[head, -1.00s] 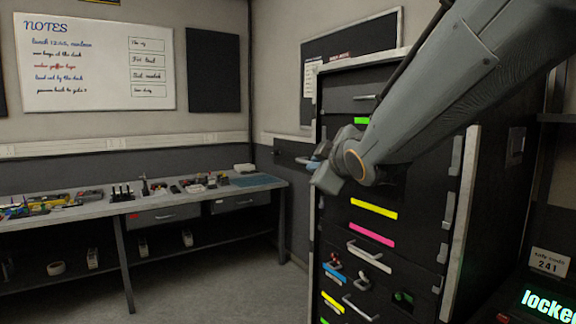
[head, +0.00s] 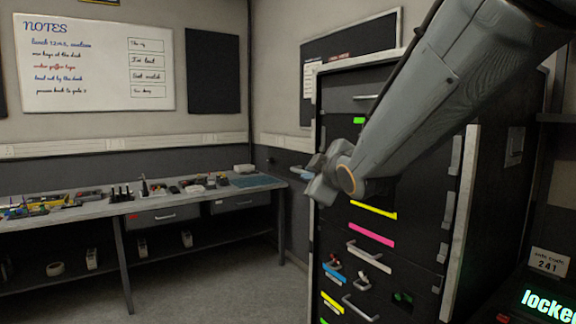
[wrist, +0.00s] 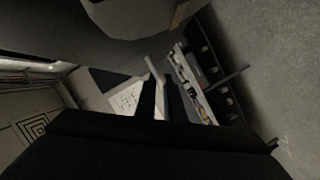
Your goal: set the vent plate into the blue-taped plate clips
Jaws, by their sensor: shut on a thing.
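My gripper (head: 308,174) is in front of the upper left part of the dark rack, at the end of my raised arm. In the wrist view its two dark fingers (wrist: 160,100) are shut on a thin pale strip, which looks like the vent plate (wrist: 153,70) seen edge-on. My wrist hides most of the plate in the head view. A blue tape strip (head: 333,269) is low on the rack's front, below the gripper, with small pale and red parts beside it. I cannot make out plate clips there.
The dark rack (head: 430,200) has handles and yellow, pink and green tape strips. A workbench (head: 150,198) with several tools stands along the left wall. The floor (head: 215,285) between bench and rack is clear. A lit sign (head: 548,305) stands at lower right.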

